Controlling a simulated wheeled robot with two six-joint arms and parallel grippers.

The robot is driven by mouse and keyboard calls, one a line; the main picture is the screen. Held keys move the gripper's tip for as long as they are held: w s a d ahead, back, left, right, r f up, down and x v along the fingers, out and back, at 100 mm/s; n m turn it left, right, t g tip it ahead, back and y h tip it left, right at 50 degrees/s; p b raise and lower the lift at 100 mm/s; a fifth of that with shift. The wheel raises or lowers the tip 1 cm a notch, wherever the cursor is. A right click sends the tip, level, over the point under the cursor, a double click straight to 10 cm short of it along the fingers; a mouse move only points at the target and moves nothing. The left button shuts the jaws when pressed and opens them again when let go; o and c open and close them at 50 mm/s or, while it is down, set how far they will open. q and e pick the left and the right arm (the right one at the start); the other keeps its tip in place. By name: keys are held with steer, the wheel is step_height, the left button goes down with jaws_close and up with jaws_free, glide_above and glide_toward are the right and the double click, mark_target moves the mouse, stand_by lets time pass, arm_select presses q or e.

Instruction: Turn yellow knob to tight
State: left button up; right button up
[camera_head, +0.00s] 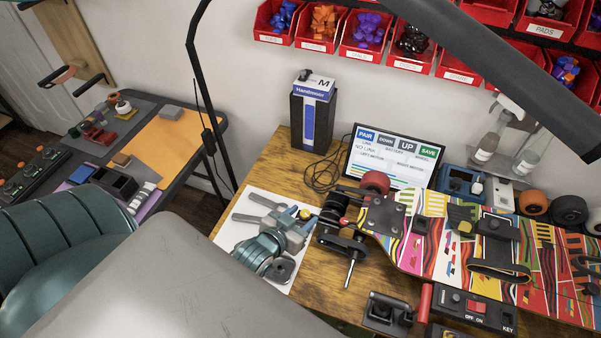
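A small yellow knob (305,214) shows at the left side of the skateboard's wheel assembly (333,217), just past the end of my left gripper. My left gripper (293,220) reaches in over the white sheet, with its teal wrist below and grey-blue fingers close to the knob. I cannot tell whether the fingers touch the knob, or how far apart they are. The colourful skateboard (430,245) lies on the wooden bench, its wheel end toward the gripper. My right gripper is not in view.
A screen (393,157) stands behind the board, with a dark box (313,118) to its left. Grey tools lie on the white sheet (233,228). A red-handled device (388,312) and a switch box (473,308) sit in front of the board.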

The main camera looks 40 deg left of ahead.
arm_select(q)
steer(key=b+v, duration=0.2)
steer(key=v, duration=0.9)
steer(key=shift+b, duration=0.3)
steer(key=shift+f, duration=0.1)
